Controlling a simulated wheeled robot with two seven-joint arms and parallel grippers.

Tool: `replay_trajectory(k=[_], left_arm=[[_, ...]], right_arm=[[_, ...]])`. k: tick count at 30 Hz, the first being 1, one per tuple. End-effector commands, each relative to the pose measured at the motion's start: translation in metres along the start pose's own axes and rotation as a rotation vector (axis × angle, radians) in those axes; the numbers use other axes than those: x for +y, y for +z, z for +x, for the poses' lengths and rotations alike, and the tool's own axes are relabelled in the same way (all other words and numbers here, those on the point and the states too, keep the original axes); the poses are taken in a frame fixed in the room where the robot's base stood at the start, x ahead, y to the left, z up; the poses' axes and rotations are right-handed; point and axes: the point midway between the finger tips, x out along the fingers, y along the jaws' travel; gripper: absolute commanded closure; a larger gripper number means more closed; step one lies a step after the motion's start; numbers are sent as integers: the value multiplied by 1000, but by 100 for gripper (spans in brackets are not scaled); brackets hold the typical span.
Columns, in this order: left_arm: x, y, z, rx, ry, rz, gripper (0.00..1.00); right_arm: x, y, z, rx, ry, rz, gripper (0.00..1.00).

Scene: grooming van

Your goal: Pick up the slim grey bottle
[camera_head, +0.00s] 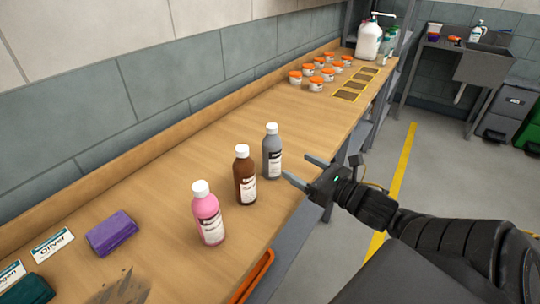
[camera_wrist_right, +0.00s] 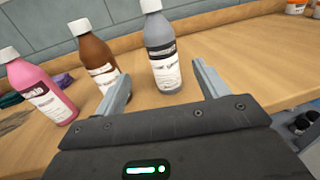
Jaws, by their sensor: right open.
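The slim grey bottle (camera_head: 272,152) stands upright on the wooden bench (camera_head: 190,156), with a white cap and a white label. It is the last of three bottles in a row, to the right of the brown one. My right gripper (camera_head: 296,170) is open and empty, just to the right of the grey bottle, with its fingers pointing toward it. In the right wrist view the grey bottle (camera_wrist_right: 161,50) stands ahead of the gap between the open fingers (camera_wrist_right: 162,88), apart from them. My left gripper is not in view.
A brown bottle (camera_head: 244,178) and a pink bottle (camera_head: 208,215) stand close on the left. A purple folded cloth (camera_head: 111,233) lies further left. Several orange-lidded jars (camera_head: 317,83) and a white pump bottle (camera_head: 369,42) stand far back. The bench between is clear.

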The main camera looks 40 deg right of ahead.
Motion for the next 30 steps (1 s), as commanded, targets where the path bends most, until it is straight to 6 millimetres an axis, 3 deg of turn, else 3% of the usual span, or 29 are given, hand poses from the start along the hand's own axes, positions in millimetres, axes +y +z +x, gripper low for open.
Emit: replay_trajectory(k=[12,23,30], left_arm=[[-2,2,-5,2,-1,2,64],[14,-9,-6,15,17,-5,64],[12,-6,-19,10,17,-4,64]], right_arm=[[-1,2,47,-3,-1,2,27],[-2,1,57,0,-3,2,27],[-5,5,86,-2,-3,2,27]])
